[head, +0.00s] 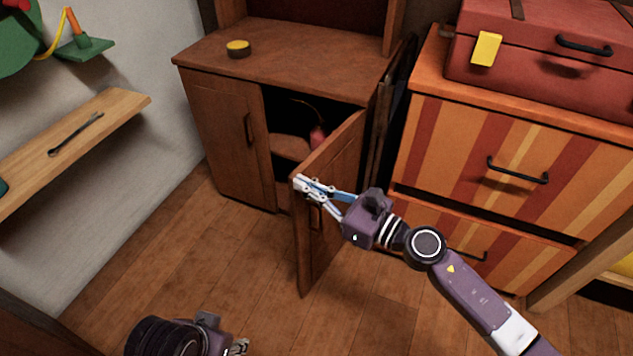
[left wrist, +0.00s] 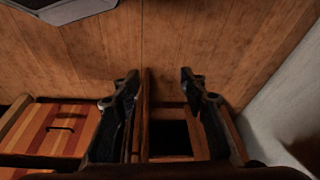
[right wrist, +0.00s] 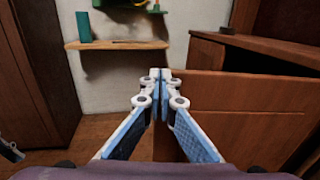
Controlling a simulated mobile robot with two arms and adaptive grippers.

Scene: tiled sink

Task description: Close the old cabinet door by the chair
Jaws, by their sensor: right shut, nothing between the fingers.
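The old brown wooden cabinet (head: 225,130) has its right door (head: 345,150) swung wide open, showing a dark inside with a reddish object. The left door is shut. My right gripper (head: 299,184) is shut and empty, with its tips at the open door's upper free corner. In the right wrist view, the fingertips (right wrist: 160,76) overlap the left edge of the door panel (right wrist: 240,105); I cannot tell whether they touch. My left gripper (head: 238,347) is partly cut off at the bottom, over the floor; in the left wrist view its fingers (left wrist: 160,77) are apart and empty. No chair is clearly recognisable.
A striped orange drawer chest (head: 470,165) with a red suitcase (head: 550,50) on top stands to the right. A round yellow-topped tin (head: 238,48) sits on the cabinet. A wooden shelf (head: 120,102) is on the left wall. Floor (head: 200,265) left of the door is clear.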

